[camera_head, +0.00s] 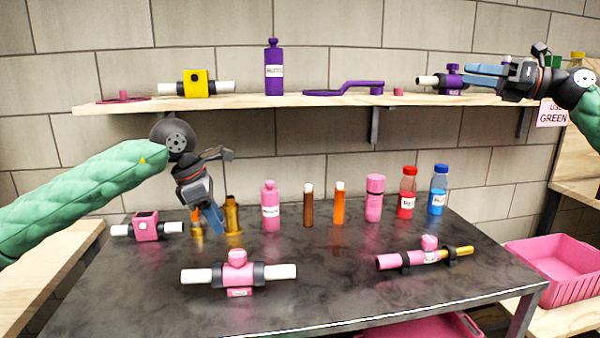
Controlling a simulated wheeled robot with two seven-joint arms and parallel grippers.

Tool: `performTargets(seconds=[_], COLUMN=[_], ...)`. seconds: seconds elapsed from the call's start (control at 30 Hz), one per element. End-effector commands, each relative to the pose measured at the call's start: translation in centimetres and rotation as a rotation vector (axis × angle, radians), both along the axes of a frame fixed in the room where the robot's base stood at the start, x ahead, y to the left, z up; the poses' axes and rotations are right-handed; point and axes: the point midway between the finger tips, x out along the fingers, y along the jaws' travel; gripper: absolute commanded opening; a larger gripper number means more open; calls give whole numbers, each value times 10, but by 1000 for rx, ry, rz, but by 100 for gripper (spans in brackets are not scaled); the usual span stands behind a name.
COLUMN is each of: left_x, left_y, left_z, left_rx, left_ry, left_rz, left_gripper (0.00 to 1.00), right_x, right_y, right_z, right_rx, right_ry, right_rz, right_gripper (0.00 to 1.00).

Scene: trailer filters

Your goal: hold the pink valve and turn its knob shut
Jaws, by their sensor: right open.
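A pink valve (239,274) with white pipe ends, dark collars and a pink knob (237,257) on top lies at the front left of the dark table. A second pink piece with a knob (425,256), dark clamps and a gold rod lies at the front right. A smaller pink fitting (147,228) with white ends lies at the left edge. My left gripper (213,224) points down by the brass pieces behind the front-left valve; whether its blue fingers are apart is unclear. My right gripper (474,77) is open at the shelf, its fingers by a purple valve (453,79).
Brass pieces (233,219), a pink bottle (271,208), brown and orange tubes (339,204), and red-capped (407,194) and blue-capped (438,190) bottles stand along the table's back. The wooden shelf (330,101) runs above. A pink crate (557,268) is at right. The table's middle is clear.

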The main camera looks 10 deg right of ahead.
Motion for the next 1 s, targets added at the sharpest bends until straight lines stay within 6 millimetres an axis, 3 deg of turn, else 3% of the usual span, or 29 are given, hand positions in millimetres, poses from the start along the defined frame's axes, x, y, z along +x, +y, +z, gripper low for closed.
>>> performTargets(seconds=[0.2, 0.5, 0.77, 1.0], left_x=[0, 0, 0, 0], left_y=[0, 0, 0, 0], left_z=[0, 0, 0, 0], left_rx=[0, 0, 0, 0], left_ry=[0, 0, 0, 0], left_rz=[0, 0, 0, 0], left_gripper=[36, 36, 36, 36], right_x=[27, 45, 44, 28], right_y=[67, 163, 250, 332], right_z=[-78, -184, -273, -349], right_rx=[-194, -492, -782, -1085], right_ry=[34, 57, 48, -2], right_rz=[76, 200, 325, 448], right_gripper=[55, 55, 55, 55])
